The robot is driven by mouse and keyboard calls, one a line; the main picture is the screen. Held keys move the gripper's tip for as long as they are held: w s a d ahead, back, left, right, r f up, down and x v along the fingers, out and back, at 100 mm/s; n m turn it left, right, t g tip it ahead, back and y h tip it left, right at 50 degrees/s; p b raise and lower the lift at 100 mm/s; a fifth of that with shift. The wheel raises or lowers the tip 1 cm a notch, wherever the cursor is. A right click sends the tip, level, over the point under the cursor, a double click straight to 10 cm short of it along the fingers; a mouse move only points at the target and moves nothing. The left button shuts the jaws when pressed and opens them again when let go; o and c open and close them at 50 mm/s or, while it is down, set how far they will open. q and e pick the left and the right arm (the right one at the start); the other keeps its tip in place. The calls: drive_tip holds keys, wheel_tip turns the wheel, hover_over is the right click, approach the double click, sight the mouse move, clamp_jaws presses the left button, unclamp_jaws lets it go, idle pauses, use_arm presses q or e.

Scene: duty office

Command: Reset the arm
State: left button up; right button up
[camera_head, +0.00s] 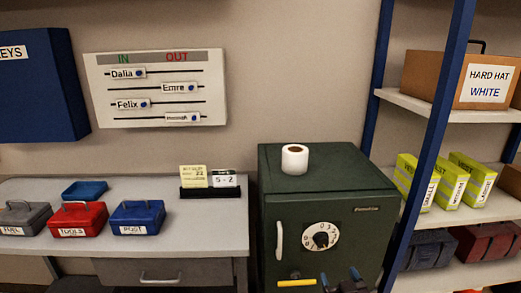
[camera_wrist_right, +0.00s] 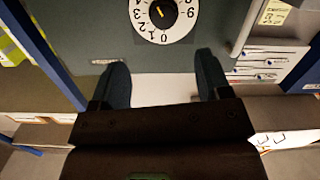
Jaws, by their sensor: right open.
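My right gripper (camera_head: 341,282) is at the bottom edge of the head view, in front of the lower right of the dark green safe (camera_head: 375,225). Its two fingers are apart. In the right wrist view the gripper (camera_wrist_right: 160,72) is open, with nothing held between the fingers. The safe's white dial (camera_wrist_right: 137,27) is beyond the fingertips there, upside down. The same dial (camera_head: 334,229) shows on the safe door in the head view, above the gripper. My left gripper is in neither view.
A shelf with a blue post (camera_head: 431,130) stands right of the safe. A white roll (camera_head: 294,159) stands on the safe. Left is a desk (camera_head: 210,222) with red (camera_head: 78,219) and blue (camera_head: 138,217) boxes. A yellow bar (camera_head: 297,283) is low by the safe door.

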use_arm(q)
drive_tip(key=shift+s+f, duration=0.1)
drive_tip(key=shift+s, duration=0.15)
use_arm(e)
drive_tip(key=s+d+f+g, duration=0.1)
drive_tip(key=s+f, duration=0.3)
drive_tip(key=s, duration=0.4)
drive_tip(key=s+d+f+g, duration=0.2)
drive_tip(key=s+d+f, duration=0.1)
drive_tip(key=s, duration=0.5)
drive_tip(key=s+d+f+m+g, duration=0.1)
drive_tip(key=s+d+f+g, duration=0.1)
drive_tip(key=s+f, duration=0.3)
drive_tip(key=s, duration=0.4)
drive_tip(key=shift+d+f+h, duration=0.25)
drive_tip(key=shift+d+h, duration=0.05)
drive_tip(key=shift+h, duration=0.1)
